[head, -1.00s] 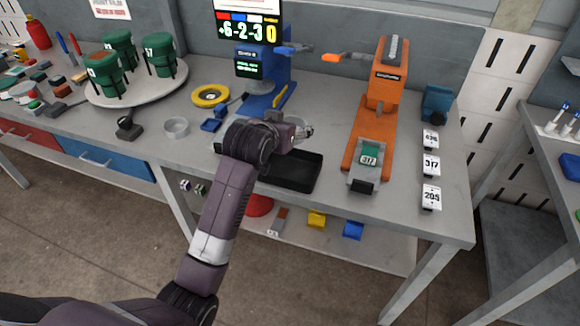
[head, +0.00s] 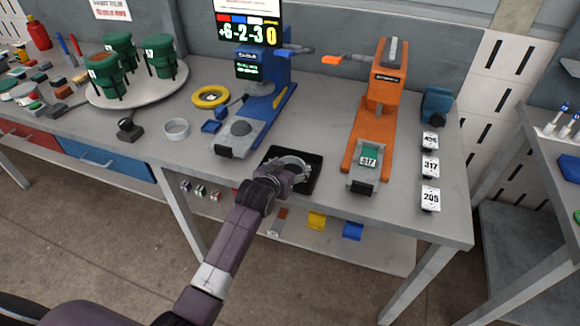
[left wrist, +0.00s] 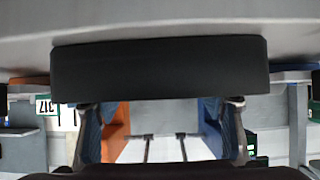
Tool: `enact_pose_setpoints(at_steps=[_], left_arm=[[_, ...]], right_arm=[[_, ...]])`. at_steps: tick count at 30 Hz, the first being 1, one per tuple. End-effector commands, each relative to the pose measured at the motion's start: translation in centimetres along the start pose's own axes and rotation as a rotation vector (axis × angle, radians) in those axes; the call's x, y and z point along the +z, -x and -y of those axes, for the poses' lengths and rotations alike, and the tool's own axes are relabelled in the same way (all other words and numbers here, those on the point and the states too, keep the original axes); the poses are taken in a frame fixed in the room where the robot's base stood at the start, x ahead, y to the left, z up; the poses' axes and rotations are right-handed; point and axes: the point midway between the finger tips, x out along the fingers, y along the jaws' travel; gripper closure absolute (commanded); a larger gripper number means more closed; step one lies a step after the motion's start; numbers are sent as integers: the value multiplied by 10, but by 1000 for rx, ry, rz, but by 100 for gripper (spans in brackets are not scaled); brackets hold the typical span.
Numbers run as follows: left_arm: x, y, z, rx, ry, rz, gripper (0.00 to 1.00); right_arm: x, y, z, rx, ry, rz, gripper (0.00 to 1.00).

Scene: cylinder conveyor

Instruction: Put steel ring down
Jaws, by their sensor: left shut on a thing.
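The steel ring (head: 300,161) is a pale metal hoop at the end of my left arm in the head view. My left gripper (head: 289,174) is shut on it, at the black square tray (head: 316,161) near the table's front edge. The ring overlaps the tray in this view; whether it touches the tray floor cannot be told. In the left wrist view, the gripper's fingers (left wrist: 163,130) show at both sides below a broad black band, and the ring is not clearly seen. My right gripper is not in view.
A second grey ring (head: 176,128) lies on the table to the left. A blue press (head: 262,103) stands behind the tray and an orange press (head: 376,132) to its right. Number tags (head: 430,168) line the right side. A white turntable (head: 140,93) holds green cups.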

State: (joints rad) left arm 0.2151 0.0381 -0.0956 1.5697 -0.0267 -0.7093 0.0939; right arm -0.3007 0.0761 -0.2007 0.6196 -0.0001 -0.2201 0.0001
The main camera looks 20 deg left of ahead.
Motion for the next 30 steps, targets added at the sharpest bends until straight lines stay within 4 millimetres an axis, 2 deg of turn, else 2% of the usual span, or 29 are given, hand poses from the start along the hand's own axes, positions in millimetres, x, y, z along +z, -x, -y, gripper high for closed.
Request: enact_pose_setpoints(at_steps=[3,4,8,20,26,30], left_arm=[[-1,0,0,0,0,-1,65],[0,0,0,0,0,1,34],[0,0,0,0,0,1,20],[0,4,0,0,0,2,19],[0,28,0,1,0,0,19],[0,53,0,1,0,0,19]], right_arm=[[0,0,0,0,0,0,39],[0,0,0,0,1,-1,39],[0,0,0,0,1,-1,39],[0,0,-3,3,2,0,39],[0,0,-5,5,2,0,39],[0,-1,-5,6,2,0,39]])
